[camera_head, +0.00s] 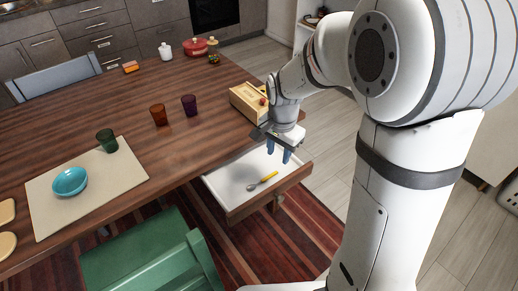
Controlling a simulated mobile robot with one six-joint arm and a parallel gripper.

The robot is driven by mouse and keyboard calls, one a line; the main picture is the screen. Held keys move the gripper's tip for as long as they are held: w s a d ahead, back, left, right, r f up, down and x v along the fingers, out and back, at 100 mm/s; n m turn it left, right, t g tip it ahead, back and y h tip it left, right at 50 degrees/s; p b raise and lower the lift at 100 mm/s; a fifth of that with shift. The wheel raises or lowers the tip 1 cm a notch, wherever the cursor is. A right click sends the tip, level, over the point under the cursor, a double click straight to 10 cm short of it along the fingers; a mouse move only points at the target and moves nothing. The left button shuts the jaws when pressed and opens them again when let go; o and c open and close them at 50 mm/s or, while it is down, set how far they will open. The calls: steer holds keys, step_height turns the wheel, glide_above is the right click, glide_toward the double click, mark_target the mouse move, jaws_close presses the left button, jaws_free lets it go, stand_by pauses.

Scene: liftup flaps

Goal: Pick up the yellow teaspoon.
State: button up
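The yellow teaspoon (267,179) lies in an open drawer (228,197) with a white bottom, under the table's right edge. Its yellow handle points up and right, and its metal bowl points down and left. My gripper (279,152) is above the far part of the drawer, pointing down. Its two blue fingers are apart with nothing seen between them. The gripper is apart from the teaspoon, up and to the right of it in the picture.
The wooden table (190,145) holds a wooden box (247,101) near my wrist, an orange cup (159,115), a purple cup (189,105), a green cup (107,141) and a turquoise bowl (70,182) on a beige mat (120,181). A green chair (150,255) stands left of the drawer.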

mark_target(263, 181)
steer(key=w+a+f+m, duration=0.1)
steer(key=f, duration=0.1)
steer(key=w+a+f+b, duration=0.1)
steer(key=f, duration=0.2)
steer(key=w+a+f+m, duration=0.1)
steer(key=f, duration=0.2)
steer(key=shift+w+a+f+m+g, duration=0.1)
steer(key=shift+w+a+m+g, duration=0.2)
steer(key=shift+a, duration=0.05)
steer(key=shift+w+a+f+b, duration=0.1)
steer(key=shift+f+b, duration=0.25)
steer(key=shift+f, duration=1.55)
steer(key=shift+w+f+b, duration=0.1)
steer(key=shift+f+b, duration=0.25)
steer(key=shift+f, duration=1.55)
steer(key=shift+f, duration=0.1)
steer(key=shift+c, duration=0.4)
jaws_close()
